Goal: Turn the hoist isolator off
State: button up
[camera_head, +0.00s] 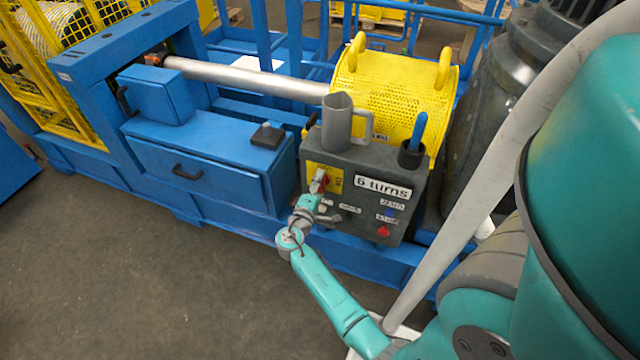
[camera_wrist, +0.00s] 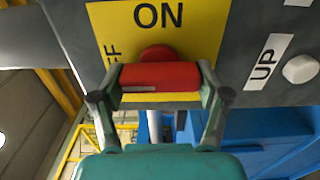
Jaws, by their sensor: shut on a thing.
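The hoist isolator is a red rotary handle (camera_wrist: 160,76) on a yellow plate (camera_wrist: 205,25) with "ON" at its top and a partly hidden "FF" at its left. In the wrist view the handle lies level across the picture. My gripper (camera_wrist: 158,92) has its two fingers at the handle's left and right ends and is shut on it. In the head view my gripper (camera_head: 317,185) reaches the yellow plate (camera_head: 333,176) on the front of the grey control box (camera_head: 350,222). There the arm partly hides the handle.
A white button marked "UP" (camera_wrist: 300,69) is right of the plate. The box also bears a "6 turns" label (camera_head: 383,188) and a red button (camera_head: 383,231).

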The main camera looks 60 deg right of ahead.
jog(key=shift+w, duration=0.1)
jog(key=o, duration=1.2)
jog(key=shift+c, duration=0.2)
jog(key=shift+a, duration=0.1)
jog(key=s+a, duration=0.1)
jog(key=a, duration=1)
jog(key=shift+a, duration=0.4)
